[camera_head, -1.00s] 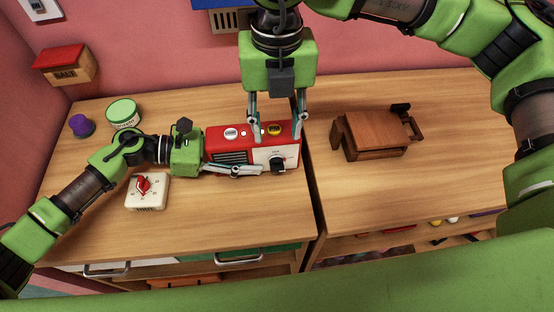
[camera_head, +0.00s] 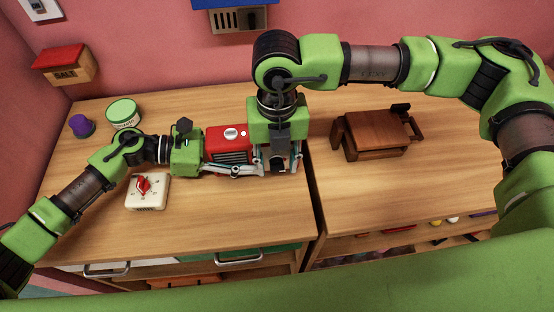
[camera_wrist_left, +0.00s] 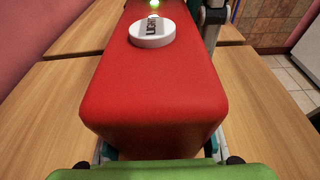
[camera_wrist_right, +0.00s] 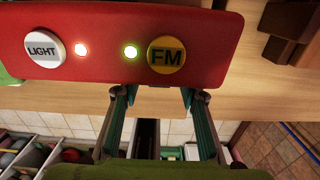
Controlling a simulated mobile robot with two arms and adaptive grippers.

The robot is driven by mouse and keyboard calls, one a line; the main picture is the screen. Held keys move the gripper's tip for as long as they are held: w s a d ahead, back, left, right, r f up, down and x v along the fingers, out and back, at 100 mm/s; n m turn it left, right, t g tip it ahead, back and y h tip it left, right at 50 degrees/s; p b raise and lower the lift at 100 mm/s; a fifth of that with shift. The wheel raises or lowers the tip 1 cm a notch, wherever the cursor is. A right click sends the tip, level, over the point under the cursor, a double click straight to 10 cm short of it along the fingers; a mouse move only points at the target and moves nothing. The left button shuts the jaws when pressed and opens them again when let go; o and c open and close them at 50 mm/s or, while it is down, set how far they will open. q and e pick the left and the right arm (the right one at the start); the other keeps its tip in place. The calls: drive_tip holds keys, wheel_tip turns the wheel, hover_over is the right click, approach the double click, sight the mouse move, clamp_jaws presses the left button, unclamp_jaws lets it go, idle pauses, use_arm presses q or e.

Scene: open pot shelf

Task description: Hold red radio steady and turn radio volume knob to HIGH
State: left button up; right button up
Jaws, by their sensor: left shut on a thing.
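The red radio (camera_head: 228,140) lies on the wooden counter, with a speaker grille and a round white button on it. My left gripper (camera_head: 235,168) is shut on the radio's left end; its top also fills the left wrist view (camera_wrist_left: 160,90). My right gripper (camera_head: 280,163) points down at the right part of the radio's front, fingers apart. The dark volume knob (camera_head: 280,169) shows only in part between these fingers; contact and its setting cannot be told. The right wrist view shows a LIGHT button (camera_wrist_right: 45,48), a yellow FM button (camera_wrist_right: 166,54) and two lit lamps.
A white timer with a red knob (camera_head: 147,190) sits in front of my left arm. A green-lidded tin (camera_head: 123,113), a purple item (camera_head: 81,126) and a red-lidded salt box (camera_head: 64,64) are at left. A brown wooden object (camera_head: 372,135) stands at right. The front counter is mostly clear.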

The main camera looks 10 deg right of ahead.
clamp_jaws()
drive_tip(key=shift+y, duration=0.3)
drive_tip(key=y, duration=0.2)
drive_tip(key=shift+s+d+f+y, duration=0.1)
drive_tip(key=shift+d+y, duration=0.2)
drive_tip(key=shift+y, duration=0.1)
drive_tip(key=y, duration=0.3)
drive_tip(key=shift+d+f+y, duration=0.15)
drive_tip(key=shift+d+y, duration=0.1)
drive_tip(key=shift+y, duration=0.05)
drive_tip(key=y, duration=0.6)
drive_tip(key=shift+d+f, duration=0.15)
drive_tip(key=shift+f, duration=0.1)
drive_tip(key=shift+y, duration=0.3)
